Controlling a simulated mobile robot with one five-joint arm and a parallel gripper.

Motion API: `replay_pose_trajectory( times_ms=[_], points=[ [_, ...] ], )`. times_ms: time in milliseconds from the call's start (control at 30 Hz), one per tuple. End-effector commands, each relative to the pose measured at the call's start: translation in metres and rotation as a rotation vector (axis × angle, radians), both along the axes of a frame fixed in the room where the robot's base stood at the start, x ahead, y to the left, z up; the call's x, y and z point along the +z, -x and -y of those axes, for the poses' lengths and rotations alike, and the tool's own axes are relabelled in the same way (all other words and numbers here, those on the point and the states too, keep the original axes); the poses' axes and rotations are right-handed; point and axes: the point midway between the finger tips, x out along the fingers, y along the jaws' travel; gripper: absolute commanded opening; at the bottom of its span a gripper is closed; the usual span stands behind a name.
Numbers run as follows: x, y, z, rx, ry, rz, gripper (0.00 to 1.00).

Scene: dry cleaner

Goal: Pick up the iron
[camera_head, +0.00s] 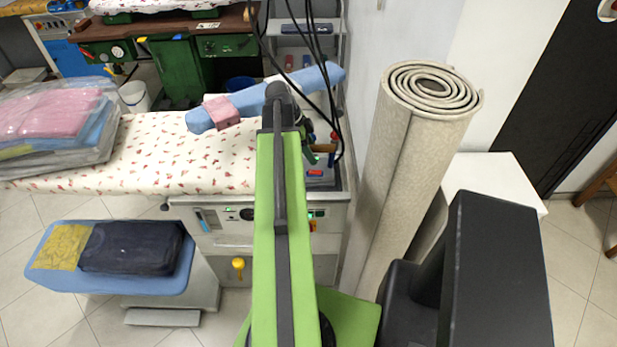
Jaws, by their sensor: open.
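No iron shows clearly. A small dark object with red and green parts (324,148), possibly the iron, sits on the grey right end of the ironing table, and a black cable runs down to it. It is partly hidden behind my arm, and I cannot tell its shape. My green arm rises through the middle of the picture to a dark joint above the table. My gripper cannot be made out; it seems hidden behind the arm.
The ironing table (150,155) has a floral cover, a blue padded sleeve board (262,95) with a pink block (221,112), and bagged clothes (55,120). A rolled carpet (405,160) stands close on the right. A blue board (180,275) with folded clothes is front left.

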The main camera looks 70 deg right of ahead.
Motion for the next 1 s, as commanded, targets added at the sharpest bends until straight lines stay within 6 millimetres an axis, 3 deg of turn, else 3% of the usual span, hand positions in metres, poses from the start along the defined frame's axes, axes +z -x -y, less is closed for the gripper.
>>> replay_pose_trajectory(
  times_ms=[33, 67, 300, 667, 1000],
  points=[
    [-0.0158, 0.0033, 0.0014, -0.001, 0.000, 0.000, 0.50],
    [-0.0175, 0.0042, 0.0019, 0.000, 0.000, 0.000, 0.50],
    [-0.0138, 0.0050, 0.0023, 0.001, 0.000, 0.000, 0.49],
    [-0.0138, 0.0048, 0.0020, 0.001, 0.000, 0.000, 0.02],
    [-0.0140, 0.0046, 0.0015, 0.001, -0.001, 0.000, 0.00]
  ],
)
